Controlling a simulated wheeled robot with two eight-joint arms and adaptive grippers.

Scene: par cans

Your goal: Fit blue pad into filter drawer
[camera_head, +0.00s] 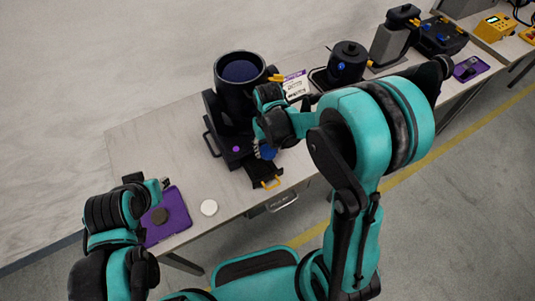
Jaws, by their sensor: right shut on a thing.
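The blue pad (268,152) is a small round disc, partly hidden by my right gripper (261,148). My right gripper is shut on it and holds it at the drawer's back end. The filter drawer (262,174) is black with a yellow handle and sticks out from the foot of the black lamp housing (236,100). I cannot tell whether the pad touches the drawer. My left gripper (152,185) is over the purple tray at the left; its finger gap is unclear.
The purple tray (178,212) holds a dark round disc (160,215). A white disc (208,207) lies on the table (140,140) beside it. A label card (294,85), a black device (347,62) and more equipment stand farther right. My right arm covers much of the table's middle.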

